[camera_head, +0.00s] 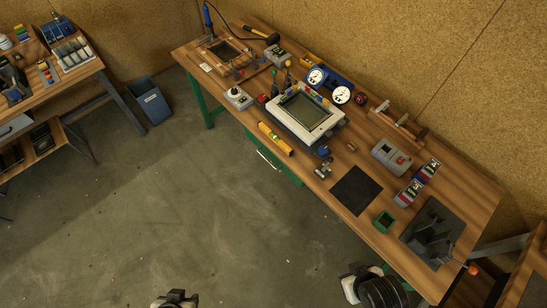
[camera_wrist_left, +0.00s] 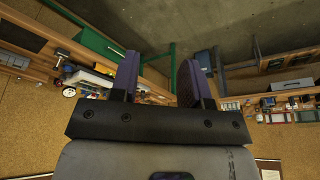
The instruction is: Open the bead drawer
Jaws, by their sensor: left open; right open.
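The bead drawer (camera_head: 278,169) is the green drawer under the front edge of the long wooden workbench in the head view. Its pale bar handle (camera_head: 267,159) faces the floor area, and the front appears close to the bench edge. A green front, probably the same drawer, shows in the left wrist view (camera_wrist_left: 100,43). My left gripper (camera_head: 175,296) is at the bottom of the head view, well away from the drawer. In the left wrist view its fingers are apart with nothing between them. My right gripper (camera_head: 372,287) is partly in view near the bench's right front, apart from the drawer.
The workbench (camera_head: 225,98) carries a framed glass device (camera_head: 305,112), a yellow level (camera_head: 274,138), gauges (camera_head: 341,95), a black mat (camera_head: 356,190) and a small green box (camera_head: 383,221). A blue bin (camera_head: 150,101) stands on the floor. The floor before the drawer is clear.

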